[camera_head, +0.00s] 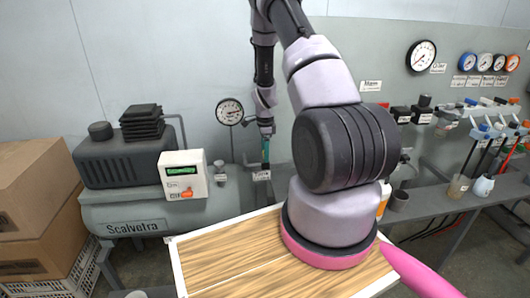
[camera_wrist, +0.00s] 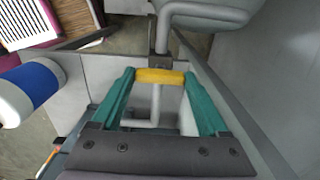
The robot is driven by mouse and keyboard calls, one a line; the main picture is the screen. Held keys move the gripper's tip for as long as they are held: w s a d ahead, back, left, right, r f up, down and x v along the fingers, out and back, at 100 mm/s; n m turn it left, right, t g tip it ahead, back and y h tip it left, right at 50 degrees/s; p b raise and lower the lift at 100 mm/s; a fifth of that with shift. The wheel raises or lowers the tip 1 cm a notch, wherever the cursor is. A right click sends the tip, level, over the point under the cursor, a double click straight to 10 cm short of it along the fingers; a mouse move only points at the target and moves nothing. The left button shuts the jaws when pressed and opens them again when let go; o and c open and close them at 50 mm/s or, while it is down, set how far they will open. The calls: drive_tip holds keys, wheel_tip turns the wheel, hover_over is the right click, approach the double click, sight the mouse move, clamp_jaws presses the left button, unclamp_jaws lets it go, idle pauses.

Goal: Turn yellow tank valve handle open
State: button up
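In the wrist view the yellow valve handle (camera_wrist: 160,76) is a short bar sitting crosswise on a grey pipe fitting. My gripper (camera_wrist: 158,73) has its two teal fingers wide apart, one tip at each end of the handle. The tips look very close to the handle's ends; I cannot tell whether they touch. In the head view my gripper (camera_head: 265,150) points down beside the grey tank (camera_head: 125,220), right of its control box. The yellow handle cannot be made out there.
A control box (camera_head: 183,174) with a green display and a dark compressor (camera_head: 122,158) sit on the tank. A dial gauge (camera_head: 229,112) is close left of my gripper. A wood-topped table (camera_head: 215,246) is in front. A workbench (camera_head: 440,206) with bottles stands right.

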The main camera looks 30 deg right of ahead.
drive_tip(key=shift+c, duration=0.4)
drive_tip(key=shift+n, duration=0.4)
drive_tip(key=n, duration=1.3)
drive_tip(key=shift+n, duration=2)
